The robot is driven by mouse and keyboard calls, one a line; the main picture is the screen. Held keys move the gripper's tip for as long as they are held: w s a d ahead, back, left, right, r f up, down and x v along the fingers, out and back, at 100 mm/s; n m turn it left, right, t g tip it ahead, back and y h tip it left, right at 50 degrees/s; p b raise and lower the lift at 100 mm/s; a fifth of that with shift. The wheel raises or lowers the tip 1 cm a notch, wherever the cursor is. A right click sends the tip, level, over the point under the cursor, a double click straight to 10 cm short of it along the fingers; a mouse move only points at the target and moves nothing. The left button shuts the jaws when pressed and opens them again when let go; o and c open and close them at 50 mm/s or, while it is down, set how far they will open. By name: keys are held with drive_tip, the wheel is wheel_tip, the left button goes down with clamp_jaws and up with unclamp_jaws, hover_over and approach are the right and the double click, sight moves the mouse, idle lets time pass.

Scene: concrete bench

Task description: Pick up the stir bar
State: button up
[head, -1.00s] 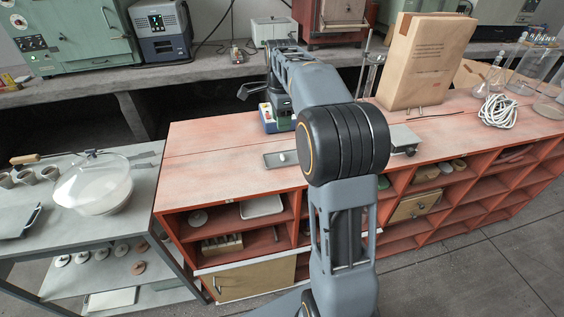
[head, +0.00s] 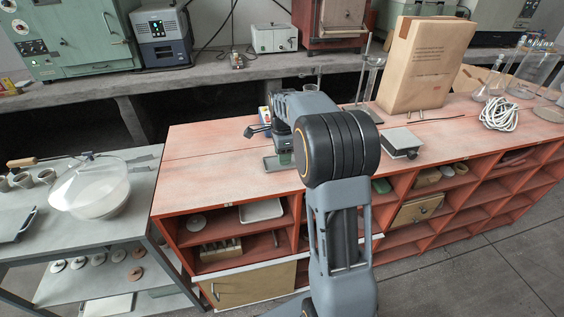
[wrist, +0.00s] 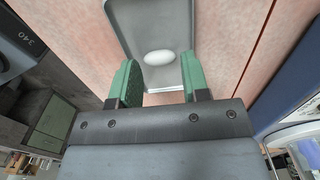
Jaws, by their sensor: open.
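The stir bar is a small white oval (wrist: 160,57) lying in a shallow grey metal tray (wrist: 150,18) in the wrist view. My gripper (wrist: 157,71) is open, with its two green fingers apart near the tray's close end. The stir bar shows between and just beyond the fingers, and nothing is held. In the head view the gripper (head: 284,158) is low over the tray (head: 269,164) on the red-topped bench. My arm and gripper hide the stir bar there.
A blue object (wrist: 288,85) stands right of the tray in the wrist view. On the red bench (head: 215,150), a small silver-topped device (head: 401,142) and a tall brown paper package (head: 425,65) stand to the right. The bench top left of the tray is clear.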

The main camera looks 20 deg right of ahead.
drive_tip(key=shift+f, duration=0.7)
drive_tip(key=c, duration=0.6)
drive_tip(key=shift+o, duration=0.2)
drive_tip(key=shift+r, duration=0.15)
